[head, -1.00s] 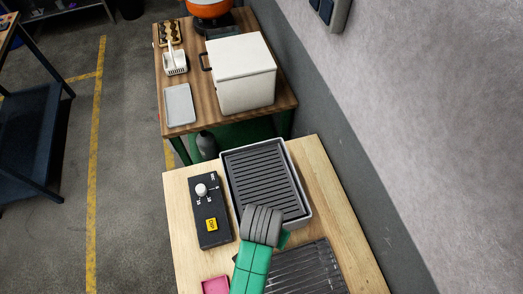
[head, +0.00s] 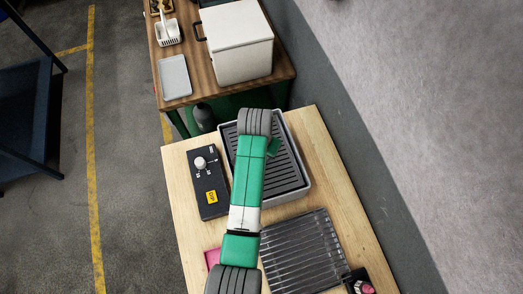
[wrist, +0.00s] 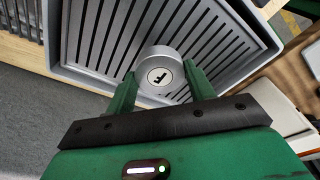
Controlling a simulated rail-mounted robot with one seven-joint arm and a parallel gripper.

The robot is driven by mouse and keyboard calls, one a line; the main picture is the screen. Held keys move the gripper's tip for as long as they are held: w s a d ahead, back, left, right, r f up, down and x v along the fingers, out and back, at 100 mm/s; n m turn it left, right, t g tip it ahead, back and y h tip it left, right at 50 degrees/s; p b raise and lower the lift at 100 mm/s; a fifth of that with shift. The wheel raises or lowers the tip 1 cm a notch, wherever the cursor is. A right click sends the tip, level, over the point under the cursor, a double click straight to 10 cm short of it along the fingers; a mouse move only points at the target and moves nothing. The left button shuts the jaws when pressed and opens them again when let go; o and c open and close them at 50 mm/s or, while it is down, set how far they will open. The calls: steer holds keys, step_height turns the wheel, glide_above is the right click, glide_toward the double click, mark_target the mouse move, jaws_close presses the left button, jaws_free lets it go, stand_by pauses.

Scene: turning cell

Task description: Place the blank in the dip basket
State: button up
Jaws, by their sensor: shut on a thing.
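The blank (wrist: 160,68) is a short grey cylinder with a black mark on its pale round end face. My gripper (wrist: 158,82) is shut on it in the wrist view, one green finger on each side. It holds the blank over a grey slatted tray (wrist: 88,76); the height above the slats is hard to tell. In the head view my arm hides the blank and most of the gripper. The dip basket (head: 168,37) appears to be the small white basket with an upright handle, on the far brown table, well away from my gripper.
The slatted tray (head: 307,184) sits on the near wooden table, beside a black control box (head: 207,187) and a clear ribbed tray (head: 305,250). On the far table stand a large white box (head: 237,50) and a flat grey tray (head: 174,77).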

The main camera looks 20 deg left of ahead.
steer(key=shift+w+a, duration=0.15)
steer(key=shift+w, duration=0.15)
steer(key=shift+f, duration=1.8)
steer(key=shift+f, duration=0.2)
steer(key=o, duration=1)
steer(key=shift+o, duration=0.2)
steer(key=shift+r, duration=0.1)
steer(key=r, duration=0.4)
steer(key=s+r, duration=0.1)
steer(key=r, duration=0.3)
steer(key=s+r, duration=0.1)
steer(key=r, duration=0.3)
steer(key=shift+p, duration=0.3)
